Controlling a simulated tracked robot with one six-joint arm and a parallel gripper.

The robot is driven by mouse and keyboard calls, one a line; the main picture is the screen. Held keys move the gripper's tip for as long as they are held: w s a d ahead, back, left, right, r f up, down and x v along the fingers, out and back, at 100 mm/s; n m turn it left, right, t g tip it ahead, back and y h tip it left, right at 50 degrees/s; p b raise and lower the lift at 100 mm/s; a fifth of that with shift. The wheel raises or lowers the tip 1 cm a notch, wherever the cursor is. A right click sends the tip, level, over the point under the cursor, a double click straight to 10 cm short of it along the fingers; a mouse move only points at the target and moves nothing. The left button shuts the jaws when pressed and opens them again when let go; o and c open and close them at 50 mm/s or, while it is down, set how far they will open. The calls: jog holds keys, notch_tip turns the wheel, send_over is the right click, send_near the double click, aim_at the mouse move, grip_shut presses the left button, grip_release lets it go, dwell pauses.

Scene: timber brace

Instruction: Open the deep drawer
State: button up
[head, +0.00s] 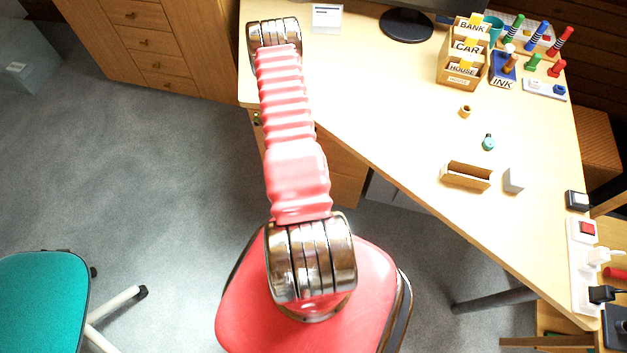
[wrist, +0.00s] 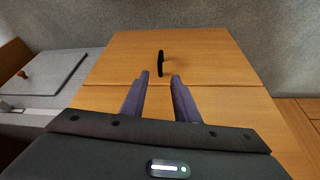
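In the wrist view a wooden drawer front (wrist: 205,55) fills the upper middle, with a small black handle (wrist: 160,63) standing out from it. A dark seam separates it from a second wooden panel nearer the bottom of the picture. My gripper (wrist: 160,75) is open, its two purple-grey fingers apart and pointing at the handle. The handle shows just beyond the fingertips, in line with the gap between them; I cannot tell how far off. The drawer looks shut. In the head view my red arm hides the gripper and most of the wooden drawer unit (head: 345,180) under the desk.
The desk (head: 380,120) stands above the unit, bearing letter boxes (head: 463,55), stamps and a small wooden box (head: 466,176). Another chest of drawers (head: 150,45) stands at the upper left. A teal chair (head: 40,300) is at lower left. Grey floor (head: 180,170) is clear between.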

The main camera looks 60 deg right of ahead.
jog(key=shift+f, duration=0.15)
jog(key=shift+x, duration=6.75)
jog(key=shift+c, duration=0.5)
grip_shut()
